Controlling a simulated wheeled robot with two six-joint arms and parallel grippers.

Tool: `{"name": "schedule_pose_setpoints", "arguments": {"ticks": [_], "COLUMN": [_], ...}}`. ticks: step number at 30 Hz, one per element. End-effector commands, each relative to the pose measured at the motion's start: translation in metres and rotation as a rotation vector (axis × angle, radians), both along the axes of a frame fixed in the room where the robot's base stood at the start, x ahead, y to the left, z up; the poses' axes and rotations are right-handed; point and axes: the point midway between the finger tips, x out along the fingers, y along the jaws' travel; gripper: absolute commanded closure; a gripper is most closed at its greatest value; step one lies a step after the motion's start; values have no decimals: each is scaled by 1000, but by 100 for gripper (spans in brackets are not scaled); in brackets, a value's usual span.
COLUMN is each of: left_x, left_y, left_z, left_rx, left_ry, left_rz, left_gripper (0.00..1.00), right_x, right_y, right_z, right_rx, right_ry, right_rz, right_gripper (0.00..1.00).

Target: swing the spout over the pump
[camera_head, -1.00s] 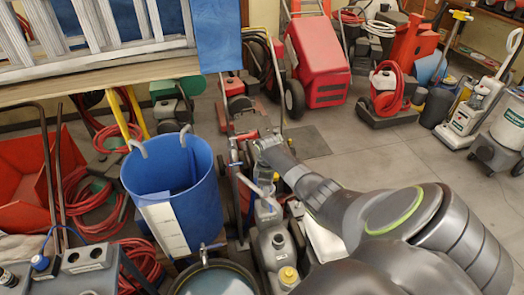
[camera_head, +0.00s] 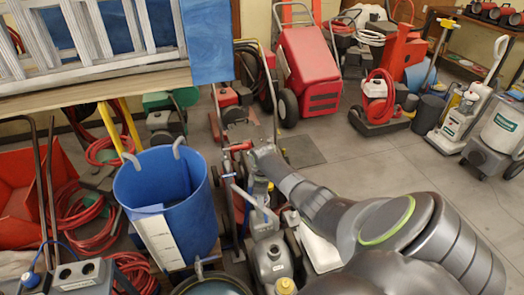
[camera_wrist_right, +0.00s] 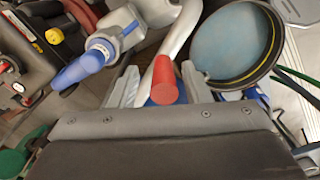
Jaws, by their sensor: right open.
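In the right wrist view a curved white pipe, which looks like the spout (camera_wrist_right: 184,30), comes down towards a red cylindrical end (camera_wrist_right: 165,82). My right gripper (camera_wrist_right: 158,90) is open, with one finger on each side of that red end; I cannot tell whether they touch it. A white fitting with a blue tip (camera_wrist_right: 80,70) lies to the left. In the head view my right gripper (camera_head: 262,156) is above the white pipework (camera_head: 254,205). A grey tank with a yellow cap (camera_head: 272,258), possibly the pump, stands below it. My left gripper is out of view.
A blue bucket (camera_head: 165,195) stands close on the left. A dark-rimmed round basin (camera_wrist_right: 235,45) lies beside the pipe. A red wheeled machine (camera_head: 308,75) stands behind. A ladder (camera_head: 90,45) lies on a shelf at upper left.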

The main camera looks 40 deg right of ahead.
Motion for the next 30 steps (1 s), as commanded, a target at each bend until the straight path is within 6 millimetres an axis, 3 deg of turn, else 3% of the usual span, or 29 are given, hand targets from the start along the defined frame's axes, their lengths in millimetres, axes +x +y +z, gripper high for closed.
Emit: {"name": "schedule_pose_setpoints", "arguments": {"ticks": [8,14,24,30], "left_x": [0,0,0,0], "left_y": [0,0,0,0], "left_z": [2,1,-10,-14], "left_rx": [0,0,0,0], "left_ry": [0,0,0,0], "left_rz": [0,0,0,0], "left_gripper": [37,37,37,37], "right_x": [0,0,1,1], "right_y": [0,0,-1,-1], "right_z": [21,57,132,163], "right_rx": [1,-1,-3,0], "right_ry": [-2,-3,-5,-3], "right_rz": [0,2,1,0], "right_gripper": [57,57,57,57]}}
